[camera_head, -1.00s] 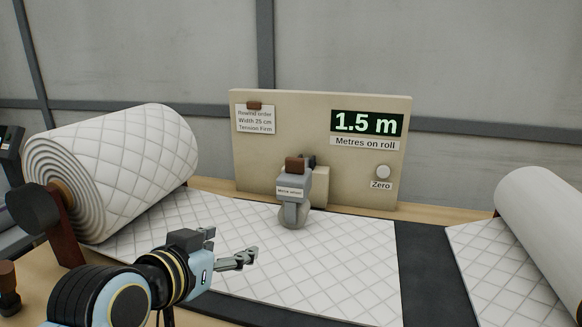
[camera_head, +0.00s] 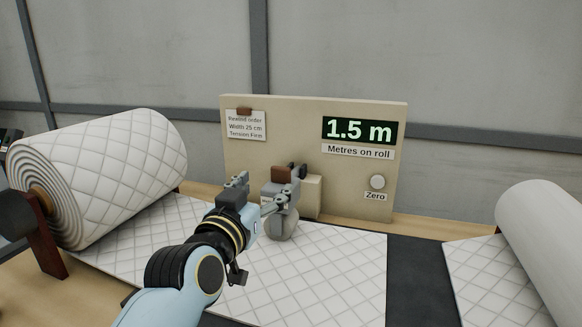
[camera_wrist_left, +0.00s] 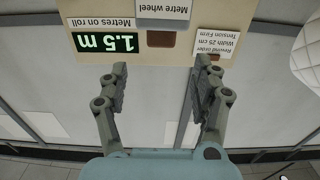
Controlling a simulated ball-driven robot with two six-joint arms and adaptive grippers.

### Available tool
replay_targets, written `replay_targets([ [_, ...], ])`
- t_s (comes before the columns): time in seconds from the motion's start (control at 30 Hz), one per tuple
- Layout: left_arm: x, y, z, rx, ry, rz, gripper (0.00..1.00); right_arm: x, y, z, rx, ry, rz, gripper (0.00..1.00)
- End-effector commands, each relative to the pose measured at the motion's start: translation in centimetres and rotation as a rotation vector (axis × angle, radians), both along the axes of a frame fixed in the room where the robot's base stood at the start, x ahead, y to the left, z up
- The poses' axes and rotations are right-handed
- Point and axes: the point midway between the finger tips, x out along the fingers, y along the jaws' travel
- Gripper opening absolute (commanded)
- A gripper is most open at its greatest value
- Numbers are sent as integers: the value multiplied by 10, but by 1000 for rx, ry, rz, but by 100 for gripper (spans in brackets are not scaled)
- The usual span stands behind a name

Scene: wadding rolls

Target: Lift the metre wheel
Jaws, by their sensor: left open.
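The metre wheel (camera_head: 283,227) is a grey unit with a brown block (camera_head: 281,174) on top, in front of the beige panel. Its wheel rests at the quilted wadding, as far as I can see. My left gripper (camera_head: 258,194) is open and empty, just left of and in front of the unit, partly covering it. In the left wrist view, which is upside down, the metre wheel's label (camera_wrist_left: 162,9) and brown block (camera_wrist_left: 161,39) lie beyond the parted fingertips (camera_wrist_left: 160,68). My right gripper is not in view.
The beige panel (camera_head: 300,125) carries a display (camera_head: 358,130) reading 1.5 m, an order card (camera_head: 246,126) and a Zero knob (camera_head: 378,182). A large wadding roll (camera_head: 120,170) stands left, another (camera_head: 545,235) right. Flat wadding (camera_head: 330,275) and a dark strip (camera_head: 415,280) lie between.

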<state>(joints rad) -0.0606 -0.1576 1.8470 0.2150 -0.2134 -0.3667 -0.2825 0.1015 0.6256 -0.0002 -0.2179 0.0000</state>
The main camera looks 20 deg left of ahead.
Motion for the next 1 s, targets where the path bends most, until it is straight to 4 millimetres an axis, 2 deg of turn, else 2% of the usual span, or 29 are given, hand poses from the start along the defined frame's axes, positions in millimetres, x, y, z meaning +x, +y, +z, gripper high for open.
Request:
replay_targets([
  [0.1,20,0,3,3,-3,0,65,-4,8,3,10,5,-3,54],
  [0.3,61,-2,3,3,-3,0,65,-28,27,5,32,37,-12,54],
  [0.5,90,-3,2,2,-2,0,65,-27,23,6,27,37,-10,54],
  [0.67,100,-3,1,1,-1,0,65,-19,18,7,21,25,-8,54],
  [0.9,101,-3,1,1,-1,0,65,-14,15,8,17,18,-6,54],
  [0.93,101,-3,1,1,-1,0,64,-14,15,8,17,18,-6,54],
  [1.0,101,-3,1,1,-1,0,55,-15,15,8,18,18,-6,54],
])
